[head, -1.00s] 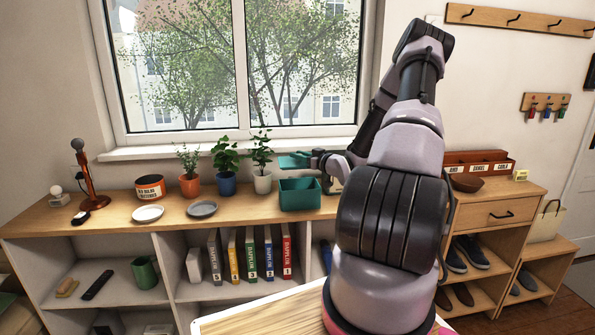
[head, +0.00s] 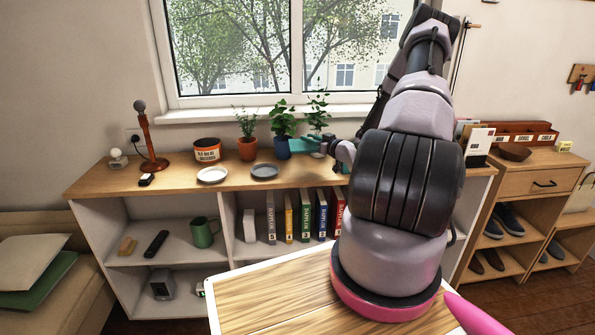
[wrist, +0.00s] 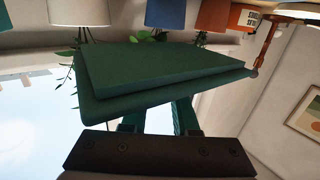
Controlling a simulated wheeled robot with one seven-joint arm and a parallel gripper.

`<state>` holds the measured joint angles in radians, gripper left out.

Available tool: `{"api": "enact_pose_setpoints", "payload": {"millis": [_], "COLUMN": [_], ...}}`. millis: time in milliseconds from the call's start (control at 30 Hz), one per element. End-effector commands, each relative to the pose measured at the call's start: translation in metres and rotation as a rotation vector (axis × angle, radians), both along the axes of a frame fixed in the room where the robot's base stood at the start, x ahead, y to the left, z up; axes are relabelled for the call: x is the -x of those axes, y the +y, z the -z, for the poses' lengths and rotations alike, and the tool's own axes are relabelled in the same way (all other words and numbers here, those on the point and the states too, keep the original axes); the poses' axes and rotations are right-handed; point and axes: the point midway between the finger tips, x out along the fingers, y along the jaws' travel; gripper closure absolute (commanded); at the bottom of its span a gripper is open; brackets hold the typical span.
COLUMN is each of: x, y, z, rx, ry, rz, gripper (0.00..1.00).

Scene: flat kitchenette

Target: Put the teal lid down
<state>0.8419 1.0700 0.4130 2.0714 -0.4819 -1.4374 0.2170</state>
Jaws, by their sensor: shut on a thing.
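The teal lid (head: 306,144) is held in the air above the sideboard top, in front of the potted plants. In the wrist view the lid (wrist: 165,72) fills the middle, a flat dark teal slab with a stepped edge. My gripper (head: 331,146) is shut on it; in the wrist view my gripper's fingers (wrist: 160,117) meet the lid's near side. The open teal box seen earlier on the sideboard is now largely hidden behind my arm.
On the sideboard top (head: 187,182) stand a grey plate (head: 264,170), a white plate (head: 212,175), a labelled tin (head: 207,150), a terracotta pot (head: 247,149) and a blue pot (head: 282,149). Bare wood shows along the front edge. A wooden table (head: 275,300) is nearest me.

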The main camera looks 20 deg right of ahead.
Motion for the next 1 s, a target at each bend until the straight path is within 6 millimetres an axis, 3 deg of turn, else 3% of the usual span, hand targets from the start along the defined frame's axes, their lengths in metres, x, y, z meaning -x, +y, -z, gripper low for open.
{"api": "enact_pose_setpoints", "payload": {"millis": [200,467,633,1000], "x": [0.0,0.0,0.0,0.0], "y": [0.0,0.0,0.0,0.0], "z": [0.042,0.065,0.09,0.097], "rx": [-0.002,0.0,-0.002,0.0], "ry": [0.002,0.0,0.002,0.0], "rz": [0.0,0.0,0.0,0.0], "gripper": [1.0,1.0,1.0,1.0]}}
